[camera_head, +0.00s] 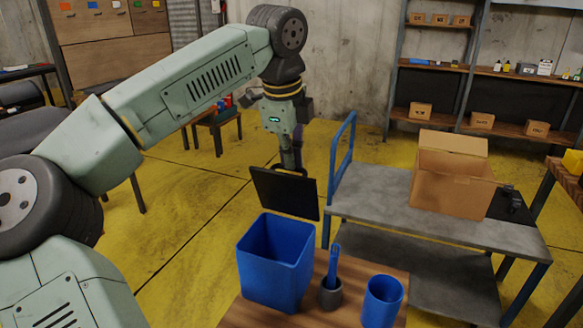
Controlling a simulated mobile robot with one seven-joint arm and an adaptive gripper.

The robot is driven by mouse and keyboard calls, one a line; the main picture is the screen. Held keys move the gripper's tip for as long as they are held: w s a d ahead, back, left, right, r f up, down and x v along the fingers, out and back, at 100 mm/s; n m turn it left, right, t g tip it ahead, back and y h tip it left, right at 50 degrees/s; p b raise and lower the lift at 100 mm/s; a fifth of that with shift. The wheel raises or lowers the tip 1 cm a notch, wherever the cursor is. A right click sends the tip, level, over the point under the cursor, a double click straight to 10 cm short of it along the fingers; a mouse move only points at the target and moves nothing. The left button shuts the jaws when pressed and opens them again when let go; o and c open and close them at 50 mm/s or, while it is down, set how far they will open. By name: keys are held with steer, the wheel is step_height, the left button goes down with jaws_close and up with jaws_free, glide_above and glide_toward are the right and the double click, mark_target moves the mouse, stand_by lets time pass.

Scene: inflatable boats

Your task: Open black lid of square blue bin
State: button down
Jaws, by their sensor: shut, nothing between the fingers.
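The square blue bin (272,265) stands on a small wooden table, its top open and its blue inside visible. Its black lid (284,194) is tilted up steeply behind the opening, its lower edge close to the bin's back rim. I cannot tell how the lid joins the rim. My gripper (290,162) points down from the arm, right behind the lid's upper edge. Its fingers are shut with nothing between them; their tips are partly hidden by the lid. I cannot tell whether they touch the lid.
A grey cart (385,190) with a blue handle carries an open cardboard box (450,178).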

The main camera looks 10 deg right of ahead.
steer(key=c, duration=1.8)
jaws_free()
steer(key=shift+s+f, duration=0.35)
steer(key=shift+f, duration=0.55)
steer(key=shift+o, duration=0.6)
steer(key=shift+w+f+g, duration=0.2)
steer(key=shift+w+g, duration=0.1)
steer(key=shift+w, duration=0.05)
step_height(320, 180, up, 12)
steer(key=s+a, duration=0.1)
steer(key=s, duration=0.1)
steer(key=shift+a, duration=0.15)
steer(key=shift+s, duration=0.15)
